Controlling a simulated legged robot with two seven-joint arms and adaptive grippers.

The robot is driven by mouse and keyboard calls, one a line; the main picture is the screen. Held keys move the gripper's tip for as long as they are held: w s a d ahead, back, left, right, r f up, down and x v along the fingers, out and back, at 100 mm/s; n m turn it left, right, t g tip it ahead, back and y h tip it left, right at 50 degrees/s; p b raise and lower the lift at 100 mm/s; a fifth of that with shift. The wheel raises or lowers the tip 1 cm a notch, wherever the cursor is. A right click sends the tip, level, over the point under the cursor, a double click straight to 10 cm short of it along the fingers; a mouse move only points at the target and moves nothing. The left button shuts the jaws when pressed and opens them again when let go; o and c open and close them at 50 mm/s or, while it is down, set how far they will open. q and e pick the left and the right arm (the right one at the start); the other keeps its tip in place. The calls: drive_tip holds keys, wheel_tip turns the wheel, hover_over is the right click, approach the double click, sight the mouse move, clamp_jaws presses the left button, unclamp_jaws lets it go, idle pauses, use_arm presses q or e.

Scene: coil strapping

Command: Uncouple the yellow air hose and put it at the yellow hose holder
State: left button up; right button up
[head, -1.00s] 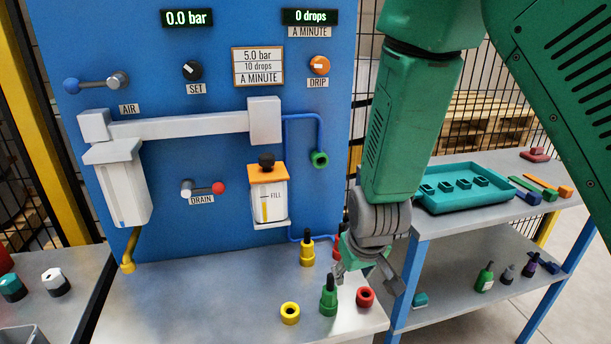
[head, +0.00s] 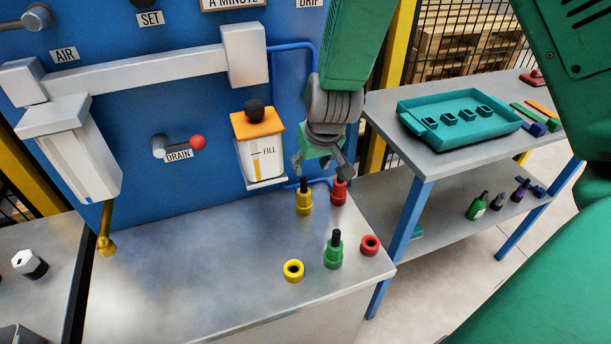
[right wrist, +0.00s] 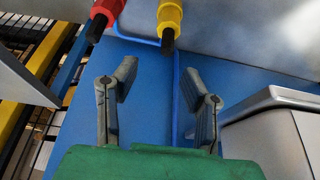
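A yellow connector with a black upper end (head: 304,197) stands upright at the back of the grey bench, close to the blue panel. It also shows at the top of the right wrist view (right wrist: 170,15). A yellow ring-shaped holder (head: 293,270) sits empty near the bench front. My right gripper (head: 322,170) is near the panel, just above and behind the yellow and red connectors. In the right wrist view my right gripper (right wrist: 160,78) has its fingers apart with nothing between them. My left gripper is in neither view now.
A red connector (head: 338,192) stands right beside the yellow one. A green connector (head: 333,250) and a red ring (head: 370,244) are near the bench front. The oiler (head: 260,158) hangs left of my gripper. The bench's left part is clear.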

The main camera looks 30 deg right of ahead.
sight(303, 177)
drive_tip(key=x, duration=0.3)
drive_tip(key=shift+w+f, duration=0.1)
drive_tip(key=shift+f, duration=0.2)
drive_tip(key=shift+w+a+f, duration=0.15)
drive_tip(key=shift+a+f, duration=0.1)
drive_tip(key=shift+f, duration=0.2)
drive_tip(key=shift+w+a+f, duration=0.2)
drive_tip(key=shift+a+f, duration=0.05)
drive_tip(key=shift+f, duration=0.15)
drive_tip(key=shift+w+a+f, duration=0.1)
drive_tip(key=shift+a+f, duration=0.15)
drive_tip(key=shift+w+f, duration=0.25)
drive_tip(key=shift+f, duration=0.05)
drive_tip(key=shift+d+f, duration=0.15)
drive_tip(key=shift+d, duration=0.55)
drive_tip(key=shift+c, duration=0.4)
drive_tip(key=shift+d, duration=0.1)
clamp_jaws()
drive_tip(key=c, duration=0.7)
unclamp_jaws()
drive_tip(key=shift+a, duration=0.65)
clamp_jaws()
drive_tip(key=shift+d+r+p, duration=0.3)
drive_tip(key=shift+d+r, duration=0.15)
drive_tip(key=shift+d, duration=0.05)
drive_tip(key=shift+a+r, duration=0.2)
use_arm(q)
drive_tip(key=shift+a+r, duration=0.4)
use_arm(e)
drive_tip(key=shift+a, duration=0.1)
